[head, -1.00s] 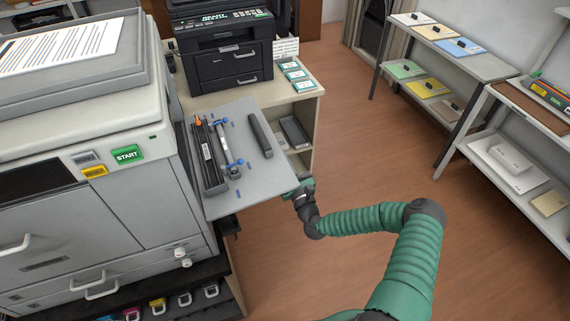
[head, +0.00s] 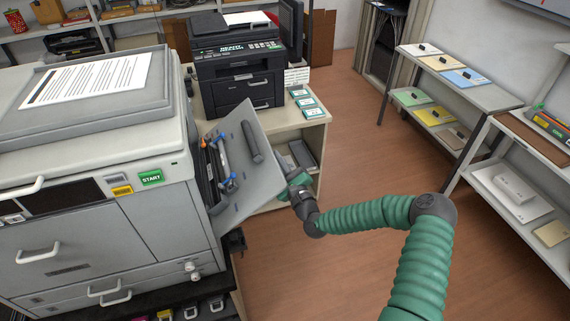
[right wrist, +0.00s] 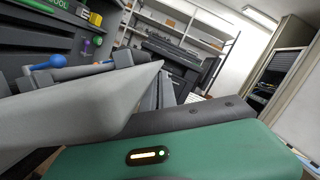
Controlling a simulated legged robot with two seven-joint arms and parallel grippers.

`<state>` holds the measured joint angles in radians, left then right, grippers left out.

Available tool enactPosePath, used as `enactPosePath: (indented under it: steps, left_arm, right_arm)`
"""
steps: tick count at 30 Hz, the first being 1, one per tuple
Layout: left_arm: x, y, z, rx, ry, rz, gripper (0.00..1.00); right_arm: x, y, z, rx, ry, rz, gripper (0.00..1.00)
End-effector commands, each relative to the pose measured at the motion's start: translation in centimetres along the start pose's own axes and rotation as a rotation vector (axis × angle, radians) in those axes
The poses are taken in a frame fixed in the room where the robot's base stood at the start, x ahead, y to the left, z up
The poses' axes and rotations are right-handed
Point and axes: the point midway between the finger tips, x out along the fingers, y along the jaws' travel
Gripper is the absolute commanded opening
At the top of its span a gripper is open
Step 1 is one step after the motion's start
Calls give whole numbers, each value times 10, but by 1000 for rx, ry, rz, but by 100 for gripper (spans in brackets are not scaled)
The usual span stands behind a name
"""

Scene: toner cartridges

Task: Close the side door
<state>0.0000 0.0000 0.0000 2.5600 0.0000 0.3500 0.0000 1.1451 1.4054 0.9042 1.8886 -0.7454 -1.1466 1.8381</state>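The side door (head: 257,172) is a grey panel on the right side of the large copier (head: 100,215). It stands partly open, tilted up at a slant, with blue-tipped and orange-tipped parts on its inner face. My right gripper (head: 292,187) is at the door's outer right edge, seemingly against it; its fingertips are hidden behind the panel. In the right wrist view the door (right wrist: 60,115) fills the left, close to my green gripper body, and the fingers do not show clearly. My left gripper is not in view.
A black printer (head: 238,65) stands on a beige cabinet (head: 312,123) behind the door. Shelves with coloured folders (head: 440,63) line the right wall. The wooden floor (head: 375,165) between is clear.

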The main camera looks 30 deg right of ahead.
Motion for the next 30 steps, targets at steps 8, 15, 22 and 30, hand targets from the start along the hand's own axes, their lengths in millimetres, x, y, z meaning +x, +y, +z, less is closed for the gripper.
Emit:
enactPosePath:
  steps: [8, 15, 22, 30]
  left_arm:
    - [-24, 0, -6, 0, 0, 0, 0]
    - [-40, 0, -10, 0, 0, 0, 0]
    - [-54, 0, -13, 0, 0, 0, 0]
    - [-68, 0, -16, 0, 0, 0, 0]
  right_arm:
    - [12, -2, 44, -133, -5, 37, 0]
    - [20, 4, 76, -249, -6, 67, 0]
    - [28, 12, 107, -361, -6, 95, 0]
    - [36, 25, 139, -489, -6, 126, 0]
